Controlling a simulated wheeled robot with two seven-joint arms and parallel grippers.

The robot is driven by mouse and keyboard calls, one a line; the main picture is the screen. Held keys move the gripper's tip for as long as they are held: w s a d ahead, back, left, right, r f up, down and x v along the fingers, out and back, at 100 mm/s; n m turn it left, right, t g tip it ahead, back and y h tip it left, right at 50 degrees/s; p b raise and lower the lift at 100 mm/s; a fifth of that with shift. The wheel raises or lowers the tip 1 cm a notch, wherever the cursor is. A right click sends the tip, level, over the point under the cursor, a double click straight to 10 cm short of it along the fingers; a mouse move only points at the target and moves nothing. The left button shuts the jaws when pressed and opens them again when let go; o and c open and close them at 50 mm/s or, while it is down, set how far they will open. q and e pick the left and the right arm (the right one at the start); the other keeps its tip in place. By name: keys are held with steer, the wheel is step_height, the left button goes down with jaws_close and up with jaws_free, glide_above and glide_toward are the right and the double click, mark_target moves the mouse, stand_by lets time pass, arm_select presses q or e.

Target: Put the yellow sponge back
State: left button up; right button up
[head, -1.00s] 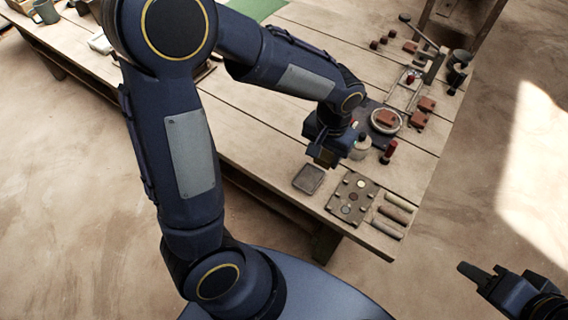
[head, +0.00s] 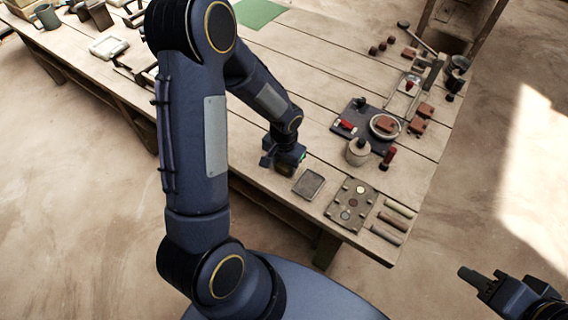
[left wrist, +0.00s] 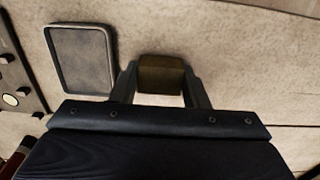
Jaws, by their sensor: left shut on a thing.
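The yellow sponge (left wrist: 162,76) shows as a dark yellow-brown block in the left wrist view, held between the two fingers of my left gripper (left wrist: 160,90). In the head view my left gripper (head: 285,170) is low over the table's front part, left of a small grey shallow tray (head: 308,184). The sponge is mostly hidden by the gripper there. In the left wrist view the tray (left wrist: 82,60) is empty and lies apart from the sponge, to its left. I cannot tell whether the sponge touches the table. My right gripper (head: 475,279) is off the table at lower right.
Right of the tray lie a plate with round discs (head: 350,206) and several rolls (head: 391,220). Behind are a pale jar (head: 358,152), a dark press base with a round dish (head: 384,127), and red-brown blocks. The planks left of the tray look clear.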

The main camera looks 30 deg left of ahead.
mark_target(284, 165)
arm_select(q)
steer(key=shift+f, duration=0.2)
steer(key=o, duration=0.9)
steer(key=shift+o, duration=0.2)
steer(key=shift+r, duration=0.1)
step_height(284, 165, up, 11)
steer(key=s+d+r+n+t+h, duration=0.1)
steer(key=s+d+r+t+h, duration=0.1)
steer(key=s+r, duration=0.4)
steer(key=s+d+r+n+t+h, duration=0.1)
steer(key=s+d+r+t, duration=0.1)
steer(key=s+r, duration=0.4)
steer(key=shift+s+r+n+t+h+p, duration=0.4)
steer(key=shift+s+t, duration=0.4)
steer(key=shift+s, duration=1.7)
